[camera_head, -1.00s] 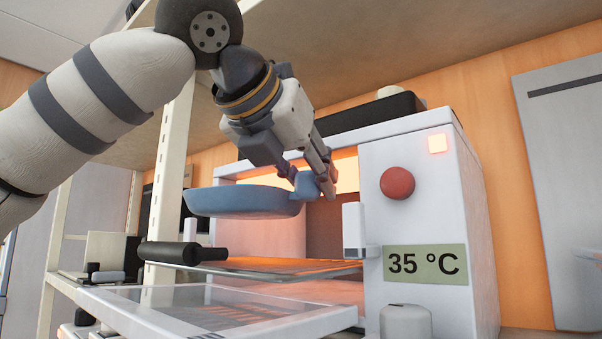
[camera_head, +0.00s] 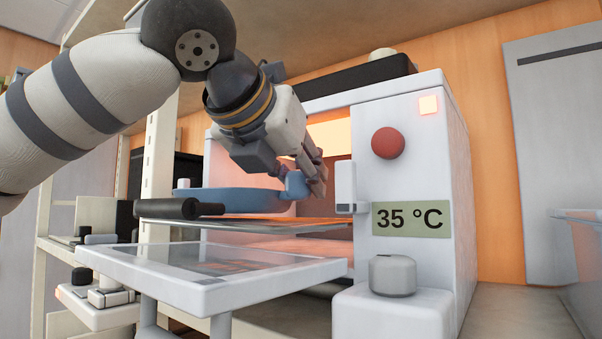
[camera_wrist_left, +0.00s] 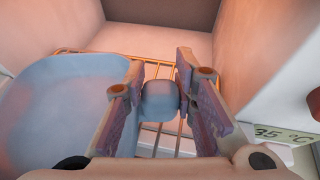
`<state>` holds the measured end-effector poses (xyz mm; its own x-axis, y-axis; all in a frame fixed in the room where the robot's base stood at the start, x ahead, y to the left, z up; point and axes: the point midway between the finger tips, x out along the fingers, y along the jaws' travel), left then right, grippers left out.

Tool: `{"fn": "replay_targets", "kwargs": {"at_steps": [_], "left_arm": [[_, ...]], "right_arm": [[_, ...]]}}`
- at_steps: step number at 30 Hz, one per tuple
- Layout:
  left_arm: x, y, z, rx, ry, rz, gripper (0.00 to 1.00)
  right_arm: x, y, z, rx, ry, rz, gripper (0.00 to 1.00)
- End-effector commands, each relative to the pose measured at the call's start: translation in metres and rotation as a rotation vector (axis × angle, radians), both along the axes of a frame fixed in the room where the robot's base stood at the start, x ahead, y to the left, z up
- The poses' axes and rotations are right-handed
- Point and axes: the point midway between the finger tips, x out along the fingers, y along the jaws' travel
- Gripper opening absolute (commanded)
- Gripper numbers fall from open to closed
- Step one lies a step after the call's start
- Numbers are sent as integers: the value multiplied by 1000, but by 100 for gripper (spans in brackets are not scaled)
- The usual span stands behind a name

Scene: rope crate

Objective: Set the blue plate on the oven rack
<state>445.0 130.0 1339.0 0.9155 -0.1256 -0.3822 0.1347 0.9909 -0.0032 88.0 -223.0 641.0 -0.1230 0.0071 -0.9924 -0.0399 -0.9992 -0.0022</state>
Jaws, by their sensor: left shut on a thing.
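The blue plate (camera_head: 230,200) is a shallow dish with a knob-like grip on its right side. My left gripper (camera_head: 305,187) is shut on that grip, which shows between the fingers in the left wrist view (camera_wrist_left: 160,101). The plate's body (camera_wrist_left: 62,110) lies left of the fingers there. The oven rack (camera_head: 290,225) is a thin wire shelf in the open oven; its orange-lit wires also show in the wrist view (camera_wrist_left: 155,70). The plate is at the oven mouth, just above the rack; I cannot tell whether they touch. My right gripper is not in view.
The oven's white door (camera_head: 205,275) is folded down in front. The oven's right front carries a red button (camera_head: 388,143), a 35 °C display (camera_head: 411,219) and a grey knob (camera_head: 392,276).

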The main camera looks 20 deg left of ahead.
Motion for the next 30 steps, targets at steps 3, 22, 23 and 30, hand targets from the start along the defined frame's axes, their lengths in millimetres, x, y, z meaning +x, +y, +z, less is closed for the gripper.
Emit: {"fn": "replay_targets", "kwargs": {"at_steps": [3, 22, 23, 30], "left_arm": [[0, 0, -1, 1, -1, 0, 0], [0, 0, -7, 0, -1, 1, 48], [0, 0, -7, 0, -1, 1, 48], [0, 0, -8, 0, 0, 1, 48]], "right_arm": [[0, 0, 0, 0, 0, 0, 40], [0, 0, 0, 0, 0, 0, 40], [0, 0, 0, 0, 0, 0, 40], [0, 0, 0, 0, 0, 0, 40]]}}
